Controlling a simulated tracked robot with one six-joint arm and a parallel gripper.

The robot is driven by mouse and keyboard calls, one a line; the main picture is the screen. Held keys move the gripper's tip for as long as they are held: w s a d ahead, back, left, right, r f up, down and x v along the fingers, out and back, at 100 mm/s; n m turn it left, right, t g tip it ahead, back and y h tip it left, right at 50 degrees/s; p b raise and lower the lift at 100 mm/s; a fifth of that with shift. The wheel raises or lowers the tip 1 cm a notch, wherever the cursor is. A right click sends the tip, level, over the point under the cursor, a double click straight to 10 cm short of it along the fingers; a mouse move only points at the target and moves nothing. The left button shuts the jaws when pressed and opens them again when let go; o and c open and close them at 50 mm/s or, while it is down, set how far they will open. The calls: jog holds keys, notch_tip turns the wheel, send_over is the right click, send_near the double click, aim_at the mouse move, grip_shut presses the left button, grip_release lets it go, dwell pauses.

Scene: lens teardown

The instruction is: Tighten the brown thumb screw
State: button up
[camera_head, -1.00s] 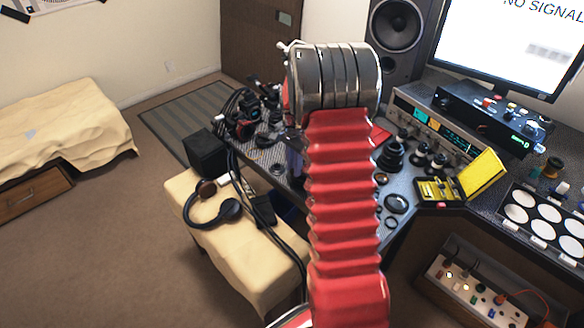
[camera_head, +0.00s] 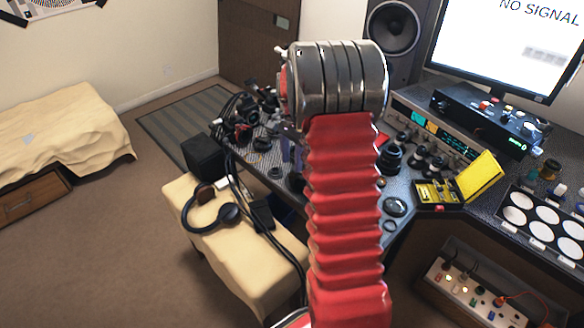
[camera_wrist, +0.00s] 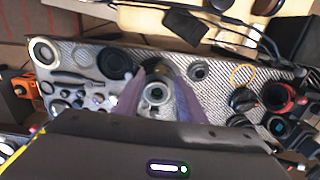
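I cannot make out a brown thumb screw in either view. In the wrist view, my gripper (camera_wrist: 159,80) points down at the table with its two purple fingers apart. A small round lens part (camera_wrist: 155,94) with a pale ring and dark centre shows between the fingers; I cannot tell whether they touch it. In the head view, my red arm hides most of the gripper, and only a bit of purple finger shows left of the arm.
The speckled table (camera_wrist: 218,93) holds several lens rings and small tools. A black ring (camera_wrist: 114,63) lies left of the fingers and a red-rimmed cup (camera_wrist: 279,97) right. In the head view, a yellow open case (camera_head: 437,193) and a monitor (camera_head: 505,45) stand right of my arm.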

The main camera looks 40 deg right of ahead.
aim_at(292, 174)
notch_tip(292, 174, up, 9)
dwell(0.3)
jog(key=shift+f, duration=0.15)
dwell(0.5)
jog(key=s+a+r+n+t, duration=0.2)
jog(key=s+a+n, duration=0.3)
jog(key=s+a, duration=0.3)
jog(key=s+a+r+n+t, duration=0.1)
jog(key=s+a+r+n, duration=0.3)
jog(key=a, duration=0.7)
jog(key=s+a+r+n+t, duration=0.2)
jog(key=s+a+r+n, duration=0.2)
jog(key=s+a+n, duration=0.3)
jog(key=s+a, duration=0.2)
jog(key=s, duration=0.3)
jog(key=shift+s+a+n+t, duration=0.15)
jog(key=shift+s+n+t, duration=0.1)
jog(key=shift+n+t, duration=0.05)
